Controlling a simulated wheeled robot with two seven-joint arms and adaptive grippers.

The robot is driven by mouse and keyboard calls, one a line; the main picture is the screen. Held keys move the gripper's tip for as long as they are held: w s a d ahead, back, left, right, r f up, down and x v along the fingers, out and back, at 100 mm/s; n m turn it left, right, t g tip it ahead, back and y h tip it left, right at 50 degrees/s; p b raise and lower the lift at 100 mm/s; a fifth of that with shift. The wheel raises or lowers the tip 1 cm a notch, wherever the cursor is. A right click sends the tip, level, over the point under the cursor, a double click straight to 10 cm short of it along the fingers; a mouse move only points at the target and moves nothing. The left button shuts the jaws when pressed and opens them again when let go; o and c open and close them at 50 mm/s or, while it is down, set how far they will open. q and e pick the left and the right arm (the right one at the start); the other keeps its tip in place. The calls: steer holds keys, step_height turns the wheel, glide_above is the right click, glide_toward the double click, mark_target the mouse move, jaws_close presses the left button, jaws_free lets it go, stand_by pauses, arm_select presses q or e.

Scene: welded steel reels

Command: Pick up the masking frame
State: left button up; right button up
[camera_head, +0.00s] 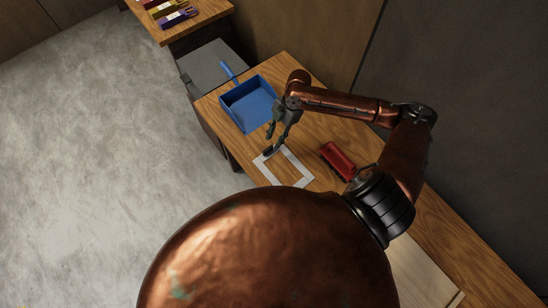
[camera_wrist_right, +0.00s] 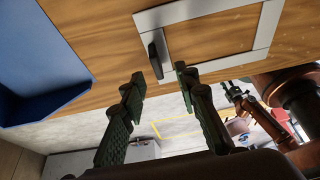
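The masking frame (camera_head: 299,162) is a flat, pale grey rectangular frame lying on the wooden table. In the right wrist view its lower bar (camera_wrist_right: 225,62) shows, and a dark upright grip (camera_wrist_right: 155,58) stands at its lower left corner. My right gripper (camera_head: 275,139) is above that corner in the head view. In the right wrist view my right gripper (camera_wrist_right: 160,76) has its two fingers spread apart, with the dark grip showing in line with the gap between the tips. Nothing is held. I cannot tell whether a finger touches the grip. My left gripper is not in view.
A blue dustpan-like tray (camera_head: 246,104) lies beyond the frame; its wall is close left in the wrist view (camera_wrist_right: 40,60). A red object (camera_head: 338,158) lies right of the frame. A grey box (camera_head: 213,66) stands past the table's end. Bare floor (camera_head: 100,150) lies left.

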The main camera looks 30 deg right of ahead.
mark_target(268, 149)
steer(key=shift+x, duration=0.95)
steer(key=x, duration=0.4)
steer(key=shift+w+a+f+p, duration=0.1)
steer(key=shift+w+a+p, duration=0.2)
steer(key=shift+w+a, duration=0.1)
steer(key=shift+s+f, duration=0.15)
steer(key=shift+f, duration=0.05)
jaws_close()
